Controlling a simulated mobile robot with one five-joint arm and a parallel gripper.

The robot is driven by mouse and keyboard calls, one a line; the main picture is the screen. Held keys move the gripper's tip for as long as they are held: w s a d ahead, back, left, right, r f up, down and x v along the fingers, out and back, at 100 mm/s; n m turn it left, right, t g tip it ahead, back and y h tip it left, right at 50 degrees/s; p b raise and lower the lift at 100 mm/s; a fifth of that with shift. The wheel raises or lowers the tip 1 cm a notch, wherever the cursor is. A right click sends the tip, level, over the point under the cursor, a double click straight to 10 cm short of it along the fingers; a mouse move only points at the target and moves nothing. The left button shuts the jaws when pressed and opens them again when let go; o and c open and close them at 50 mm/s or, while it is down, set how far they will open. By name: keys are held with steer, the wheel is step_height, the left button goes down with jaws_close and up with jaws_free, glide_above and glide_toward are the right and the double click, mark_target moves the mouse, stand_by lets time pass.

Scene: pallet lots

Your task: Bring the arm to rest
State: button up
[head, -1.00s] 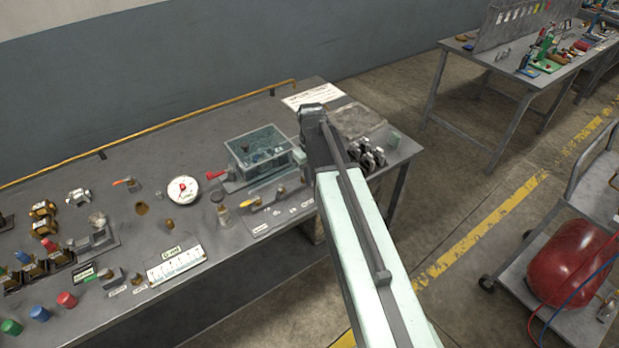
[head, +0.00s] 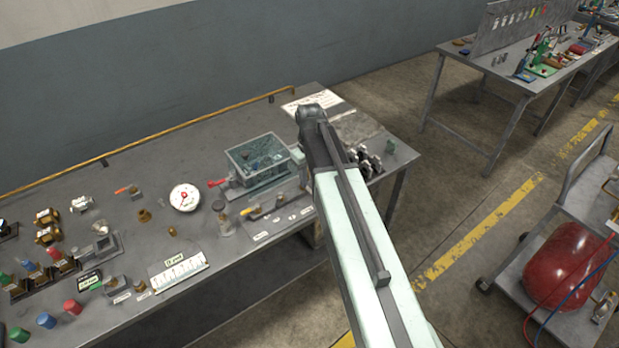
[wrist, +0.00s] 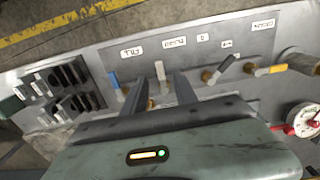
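My arm reaches forward over the right end of the grey workbench (head: 120,205) in the head view, with its dark end above the bench. The gripper's fingers are hidden behind the arm there. In the wrist view my gripper (wrist: 161,78) has two dark fingers standing apart with a gap between them. A small light-handled valve (wrist: 160,70) shows beyond that gap, and nothing is visibly held. I cannot tell whether the fingers touch anything.
A clear bin (head: 230,165), a white dial gauge (head: 185,197) and small fittings crowd the bench. A red tank (head: 570,268) on a cart stands at the right. A second table (head: 470,60) stands behind. Open floor lies between them.

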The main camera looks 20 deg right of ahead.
step_height(320, 180, up, 4)
steer(key=p, duration=0.2)
steer(key=shift+r+p, duration=0.15)
steer(key=shift+p, duration=0.25)
